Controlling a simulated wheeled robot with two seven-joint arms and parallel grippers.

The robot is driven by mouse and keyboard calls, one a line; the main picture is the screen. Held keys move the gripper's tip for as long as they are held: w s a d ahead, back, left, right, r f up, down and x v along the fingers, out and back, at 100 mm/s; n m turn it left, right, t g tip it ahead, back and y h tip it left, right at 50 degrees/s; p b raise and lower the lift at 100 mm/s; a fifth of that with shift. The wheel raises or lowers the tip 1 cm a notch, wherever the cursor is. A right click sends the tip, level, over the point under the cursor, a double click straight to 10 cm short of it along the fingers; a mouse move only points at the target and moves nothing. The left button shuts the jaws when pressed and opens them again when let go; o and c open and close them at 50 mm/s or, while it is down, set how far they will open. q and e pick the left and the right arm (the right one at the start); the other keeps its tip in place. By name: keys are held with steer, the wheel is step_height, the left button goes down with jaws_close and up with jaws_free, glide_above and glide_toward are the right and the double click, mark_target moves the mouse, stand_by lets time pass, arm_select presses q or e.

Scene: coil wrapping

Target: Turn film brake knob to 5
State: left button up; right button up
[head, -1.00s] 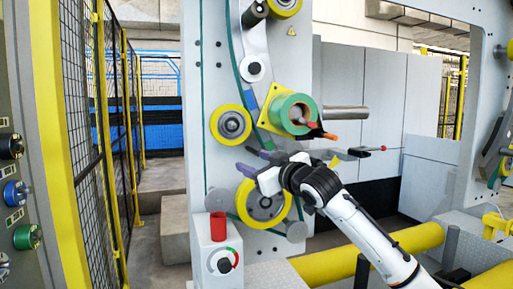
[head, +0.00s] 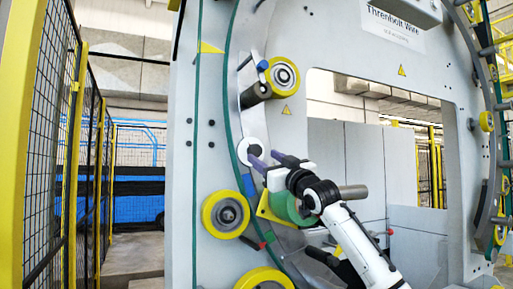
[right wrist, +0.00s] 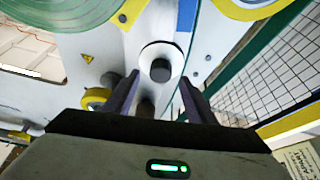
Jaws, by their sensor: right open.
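My right gripper (head: 265,160) is raised in front of the machine's grey panel, with its two purple-grey fingers apart. It points at a white disc with a dark round centre (head: 253,150), just above the green film roll (head: 284,205), which my wrist partly hides. In the right wrist view the open fingers (right wrist: 160,88) are on either side of the line to the dark centre (right wrist: 160,70). I cannot tell whether they touch it. No number scale is readable there, and I cannot tell whether this is the brake knob. My left gripper is not in view.
Yellow-rimmed rollers (head: 226,214) sit left of and below the film roll, with another (head: 282,75) above. The curved ring (head: 229,90) runs beside them. A yellow-framed mesh fence (head: 52,140) stands at the left.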

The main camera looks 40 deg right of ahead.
mark_target(257, 153)
steer(key=p+x, duration=0.1)
steer(key=x, duration=0.3)
steer(key=shift+p, duration=0.4)
steer(key=shift+w+r, duration=0.15)
steer(key=shift+w, duration=0.3)
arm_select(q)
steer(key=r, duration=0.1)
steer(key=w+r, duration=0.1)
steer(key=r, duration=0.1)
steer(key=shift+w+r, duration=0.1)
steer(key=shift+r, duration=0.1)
arm_select(e)
steer(key=shift+w+d, duration=0.1)
